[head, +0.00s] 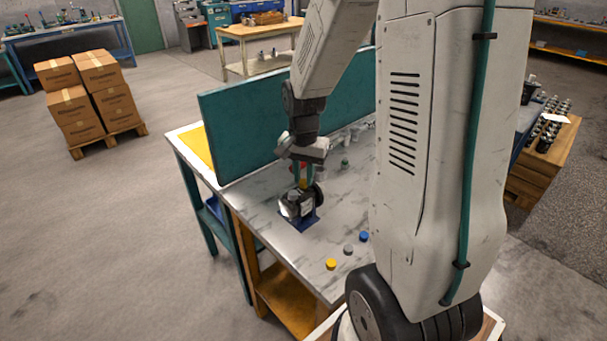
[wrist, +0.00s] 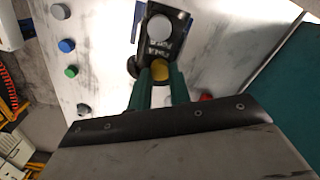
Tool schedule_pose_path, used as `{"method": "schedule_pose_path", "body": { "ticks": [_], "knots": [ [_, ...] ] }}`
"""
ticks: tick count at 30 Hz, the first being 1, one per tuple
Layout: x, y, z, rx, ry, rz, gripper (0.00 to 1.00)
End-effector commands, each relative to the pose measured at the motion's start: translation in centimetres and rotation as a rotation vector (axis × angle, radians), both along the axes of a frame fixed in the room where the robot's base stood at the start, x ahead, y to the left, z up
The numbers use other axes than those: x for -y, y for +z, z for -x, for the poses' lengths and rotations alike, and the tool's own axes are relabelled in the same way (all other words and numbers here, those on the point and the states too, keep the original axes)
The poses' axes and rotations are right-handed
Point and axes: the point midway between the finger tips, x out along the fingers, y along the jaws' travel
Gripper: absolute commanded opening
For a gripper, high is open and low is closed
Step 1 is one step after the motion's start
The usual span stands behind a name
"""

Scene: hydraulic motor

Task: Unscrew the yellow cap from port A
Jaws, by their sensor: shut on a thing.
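The hydraulic motor (head: 294,206) stands on a blue base (head: 300,224) on the marble-topped bench. In the wrist view the motor's dark body (wrist: 158,42) carries upside-down port lettering and a pale round face. My gripper (head: 302,178) points down over the motor. Its two green fingers are shut on the yellow cap (wrist: 160,70), one on each side. The cap is right beside the lettered face. I cannot tell whether its thread is still engaged in the port. A red cap (wrist: 206,97) partly shows beside the right finger in the wrist view.
Loose yellow (head: 331,264), grey (head: 348,249) and blue (head: 364,236) caps lie on the bench's near part. A teal panel (head: 285,115) stands along the bench behind the motor. Small fittings (head: 352,133) lie farther back. Clear bench top (head: 265,215) lies left of the motor.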

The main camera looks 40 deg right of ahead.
Motion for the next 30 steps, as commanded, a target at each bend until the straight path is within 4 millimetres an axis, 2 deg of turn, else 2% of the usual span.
{"method": "schedule_pose_path", "body": {
  "ticks": [5, 12, 18, 19, 20, 30],
  "knots": [
    [0.01, 0.07, -0.05, 0.001, 0.021, 0.0, 0.0],
    [0.02, 0.12, -0.06, 0.002, 0.225, 0.001, 0.0],
    [0.02, 0.12, -0.07, 0.002, 0.237, 0.001, 0.0],
    [0.02, 0.12, -0.07, 0.002, 0.237, 0.001, 0.22],
    [0.03, 0.12, -0.07, 0.002, 0.237, 0.001, 0.3],
    [0.0, 0.02, 0.01, 0.001, 0.234, 0.001, 0.31]
  ]
}}
